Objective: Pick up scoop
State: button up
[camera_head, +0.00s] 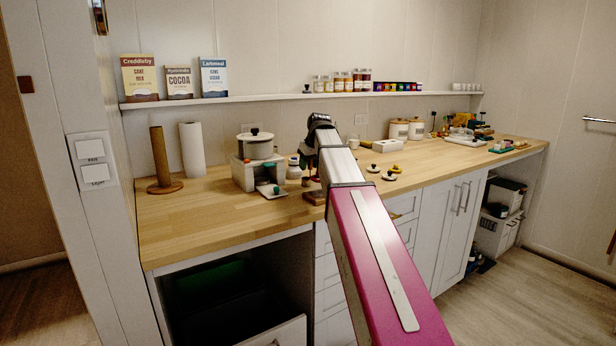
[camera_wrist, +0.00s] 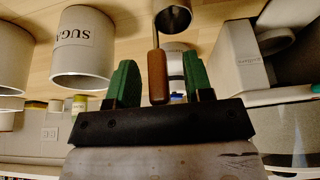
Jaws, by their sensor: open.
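The scoop (camera_wrist: 157,80) shows in the wrist view, with a brown wooden handle and a round metal cup at the top of the picture. My gripper (camera_wrist: 159,68) is open, its two green fingers on either side of the handle. Gaps show between the handle and both fingers, so it is not clamped. In the head view my gripper (camera_head: 311,165) is low over the counter, partly behind my arm. I cannot clearly make out the scoop there.
A sugar canister (camera_wrist: 82,50) stands left in the wrist view, a white box (camera_wrist: 240,62) right. The counter's front left is clear.

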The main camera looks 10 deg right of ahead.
grip_shut()
